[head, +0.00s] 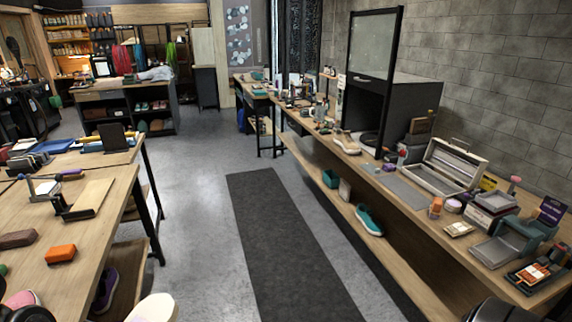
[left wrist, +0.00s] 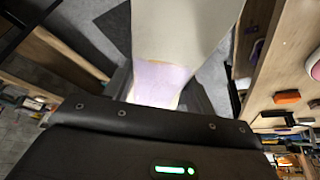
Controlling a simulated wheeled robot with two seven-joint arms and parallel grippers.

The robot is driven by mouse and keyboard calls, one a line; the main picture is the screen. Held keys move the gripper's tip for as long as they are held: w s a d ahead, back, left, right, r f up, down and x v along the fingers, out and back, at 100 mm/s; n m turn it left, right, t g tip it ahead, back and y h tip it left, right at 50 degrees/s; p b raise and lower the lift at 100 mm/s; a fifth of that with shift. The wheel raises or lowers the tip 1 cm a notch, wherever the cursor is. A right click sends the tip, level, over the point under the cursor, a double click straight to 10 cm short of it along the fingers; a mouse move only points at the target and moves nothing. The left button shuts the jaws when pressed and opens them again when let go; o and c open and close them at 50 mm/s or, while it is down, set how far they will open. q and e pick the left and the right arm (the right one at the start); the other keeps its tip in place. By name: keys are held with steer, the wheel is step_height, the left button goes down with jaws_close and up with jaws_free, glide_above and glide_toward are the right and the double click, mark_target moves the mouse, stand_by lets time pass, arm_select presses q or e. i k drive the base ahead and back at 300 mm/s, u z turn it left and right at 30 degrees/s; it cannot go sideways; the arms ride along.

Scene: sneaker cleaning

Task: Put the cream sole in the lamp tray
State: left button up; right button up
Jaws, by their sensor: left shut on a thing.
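My left gripper (left wrist: 158,88) is shut on the cream sole (left wrist: 188,30). In the left wrist view the sole runs up out of the picture from between the dark fingers, with a pale lavender patch at its held end. In the head view the cream sole (head: 155,308) shows only in part at the bottom edge, by the left workbench; the fingers are not visible there. An open pale grey case with a raised lid (head: 437,181) lies on the right bench, far from the sole. It may be the lamp tray; I cannot tell for certain.
The left workbench (head: 105,205) holds an orange block (head: 60,254) and a brown block (head: 17,239). The right bench carries a grey tray (head: 492,252), a flat grey mat (head: 403,191) and a tall dark cabinet. A dark floor mat (head: 285,240) lies in the clear aisle.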

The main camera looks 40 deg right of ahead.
mark_target(431, 184)
steer(key=z, duration=0.7)
steer(key=i, duration=1.4)
steer(key=z, duration=1.35)
steer(key=i, duration=1.7)
steer(key=z, duration=1.7)
steer(key=i, duration=0.55)
steer(key=z, duration=0.45)
